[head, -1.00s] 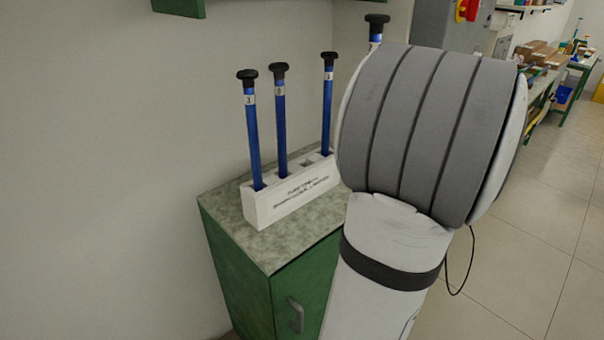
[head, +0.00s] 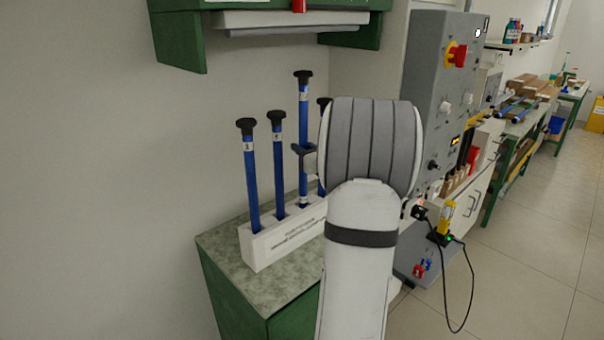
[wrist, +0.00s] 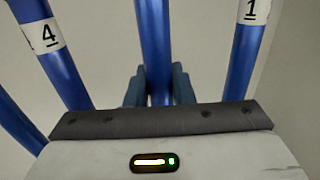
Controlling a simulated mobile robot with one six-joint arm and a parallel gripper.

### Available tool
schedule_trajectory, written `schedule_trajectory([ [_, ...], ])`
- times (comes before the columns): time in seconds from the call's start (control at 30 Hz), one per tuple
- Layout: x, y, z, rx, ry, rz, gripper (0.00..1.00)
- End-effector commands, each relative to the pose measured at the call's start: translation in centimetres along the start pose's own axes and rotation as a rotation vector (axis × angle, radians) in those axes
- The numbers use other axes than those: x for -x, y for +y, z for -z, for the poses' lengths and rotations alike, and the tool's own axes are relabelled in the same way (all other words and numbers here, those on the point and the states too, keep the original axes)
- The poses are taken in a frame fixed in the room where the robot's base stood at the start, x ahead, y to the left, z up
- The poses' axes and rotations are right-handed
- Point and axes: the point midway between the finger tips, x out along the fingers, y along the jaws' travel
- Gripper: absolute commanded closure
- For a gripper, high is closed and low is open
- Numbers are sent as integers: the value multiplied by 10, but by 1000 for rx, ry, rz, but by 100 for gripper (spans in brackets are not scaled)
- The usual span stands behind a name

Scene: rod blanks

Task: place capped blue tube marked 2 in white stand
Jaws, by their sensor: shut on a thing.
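My gripper (head: 306,150) is shut on a blue tube (head: 303,115) with a black cap, held upright; it also shows between the fingers in the wrist view (wrist: 155,45). Its label is too small to read. The white stand (head: 282,243) stands on the cabinet top. The held tube is in line with the gap between the second and the rightmost standing tubes, its cap higher than theirs. Its lower end appears at the stand's top; I cannot tell whether it is inside the slot. My arm hides the stand's right end.
Blue capped tubes stand in the stand: two at left (head: 252,180) (head: 277,165) and one at right (head: 323,104), partly hidden. In the wrist view, labels 4 (wrist: 47,36) and 1 (wrist: 252,12) flank the held tube. A green wall cabinet (head: 180,40) hangs above; a grey control box (head: 440,90) is right.

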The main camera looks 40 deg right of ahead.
Motion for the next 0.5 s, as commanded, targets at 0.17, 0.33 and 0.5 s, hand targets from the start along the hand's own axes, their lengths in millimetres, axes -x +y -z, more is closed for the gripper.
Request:
schedule_trajectory([
  [0.17,0,-1,28,-2,2,0,100],
  [0.33,1,-1,41,-2,0,1,100],
  [0.5,1,-1,70,-4,2,1,100],
])
